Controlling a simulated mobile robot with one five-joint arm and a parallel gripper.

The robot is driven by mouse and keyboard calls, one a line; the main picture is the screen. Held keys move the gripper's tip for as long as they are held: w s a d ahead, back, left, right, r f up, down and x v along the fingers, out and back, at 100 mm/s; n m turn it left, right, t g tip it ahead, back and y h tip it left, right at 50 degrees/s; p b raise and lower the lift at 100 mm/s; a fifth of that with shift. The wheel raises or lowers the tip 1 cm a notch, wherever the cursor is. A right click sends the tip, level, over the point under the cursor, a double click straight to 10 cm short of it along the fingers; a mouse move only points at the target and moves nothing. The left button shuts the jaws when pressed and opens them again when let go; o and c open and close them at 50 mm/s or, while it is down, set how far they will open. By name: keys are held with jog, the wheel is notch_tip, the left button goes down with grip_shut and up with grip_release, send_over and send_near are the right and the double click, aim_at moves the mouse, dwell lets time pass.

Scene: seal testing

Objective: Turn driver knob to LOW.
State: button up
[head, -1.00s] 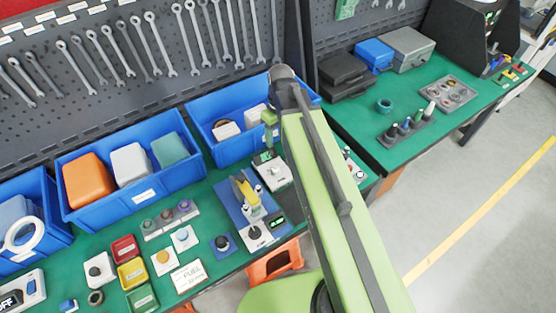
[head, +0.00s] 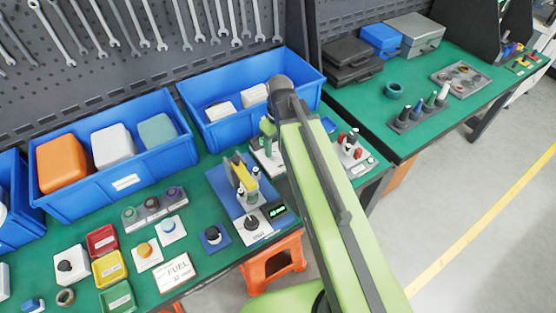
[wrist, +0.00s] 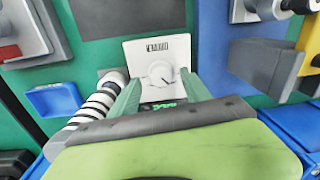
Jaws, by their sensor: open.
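The driver knob (wrist: 159,72) is a round white dial on a white panel (wrist: 181,50) in the wrist view. The panel's lettering appears upside down, and a small dark mark shows at the knob's lower right edge. My gripper (wrist: 160,80) is open, with one green finger on each side of the knob in the picture. I cannot tell whether either finger touches it. In the head view my arm partly covers the white panel (head: 264,161), and the knob cannot be made out there.
A yellow-and-grey press (head: 243,176) on a blue base stands left of my arm. A small stand with red parts (head: 350,147) is to its right. A black-and-white striped cylinder (wrist: 95,105) lies close to the left finger in the wrist view. Blue bins (head: 205,136) stand behind.

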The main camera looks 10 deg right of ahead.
aim_at(276, 154)
notch_tip(276, 154, down, 2)
jog(key=shift+f+b, duration=0.25)
jog(key=shift+b, duration=0.35)
jog(key=shift+r, duration=0.15)
